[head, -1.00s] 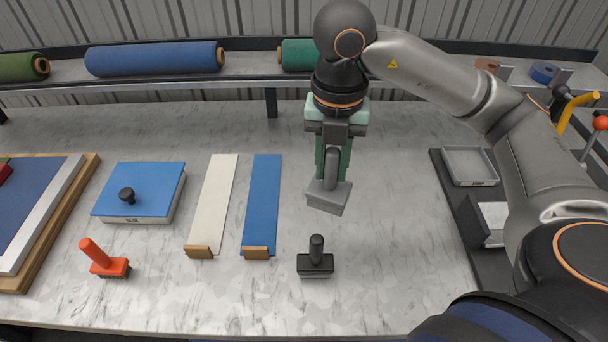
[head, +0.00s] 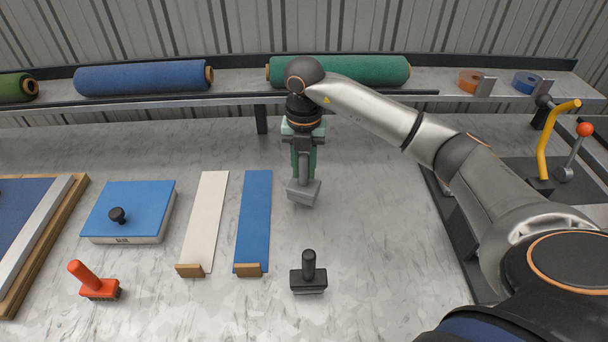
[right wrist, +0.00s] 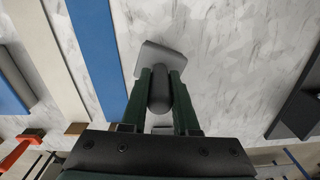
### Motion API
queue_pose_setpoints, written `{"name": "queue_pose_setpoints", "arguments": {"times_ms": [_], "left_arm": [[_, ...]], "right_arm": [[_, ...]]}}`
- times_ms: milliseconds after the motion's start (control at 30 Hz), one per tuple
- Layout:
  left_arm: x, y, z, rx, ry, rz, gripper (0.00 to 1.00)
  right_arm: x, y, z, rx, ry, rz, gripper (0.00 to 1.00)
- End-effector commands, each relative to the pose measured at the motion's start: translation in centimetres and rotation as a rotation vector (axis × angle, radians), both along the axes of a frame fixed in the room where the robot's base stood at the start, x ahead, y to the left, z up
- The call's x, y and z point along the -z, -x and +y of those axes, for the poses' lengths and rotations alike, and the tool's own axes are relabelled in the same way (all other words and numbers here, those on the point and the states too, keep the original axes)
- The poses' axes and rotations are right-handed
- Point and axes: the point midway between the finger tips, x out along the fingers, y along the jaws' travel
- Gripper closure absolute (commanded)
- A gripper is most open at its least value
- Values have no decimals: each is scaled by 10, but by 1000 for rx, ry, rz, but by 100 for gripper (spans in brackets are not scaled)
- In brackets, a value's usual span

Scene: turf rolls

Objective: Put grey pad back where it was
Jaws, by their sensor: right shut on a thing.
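The grey pad (head: 303,192) is a small flat block with an upright rounded handle. My right gripper (head: 303,160) is shut on the handle, and the pad hangs below the fingers over the middle of the table. In the right wrist view the fingers (right wrist: 160,88) clasp the dark handle from both sides, and the pad (right wrist: 155,58) shows beyond them. The pad is tilted in the head view. Its height over the table is hard to tell. My left gripper is not in view.
Left of the pad lie a blue strip (head: 254,215), a white strip (head: 206,215) and a blue-topped box (head: 135,208). A black handled tool (head: 309,278) stands in front, a red brush (head: 95,283) at front left. Turf rolls (head: 340,70) lie on the back shelf.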

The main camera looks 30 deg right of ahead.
Motion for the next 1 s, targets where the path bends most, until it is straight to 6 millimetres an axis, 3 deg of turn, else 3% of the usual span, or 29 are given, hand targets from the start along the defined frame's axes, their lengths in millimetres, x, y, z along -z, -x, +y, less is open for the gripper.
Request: {"name": "queue_pose_setpoints", "arguments": {"times_ms": [167,533,567,600,800,1000], "left_arm": [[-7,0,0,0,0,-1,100],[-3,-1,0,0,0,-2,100],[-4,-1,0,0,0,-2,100],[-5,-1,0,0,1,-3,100],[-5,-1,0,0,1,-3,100],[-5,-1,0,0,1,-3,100]], "right_arm": [[25,2,1,-1,0,5,100],[31,1,1,-1,1,2,100],[31,2,1,-1,1,2,70],[30,2,1,-1,1,2,66],[30,2,0,0,1,2,44],[30,2,0,0,1,2,42]]}}
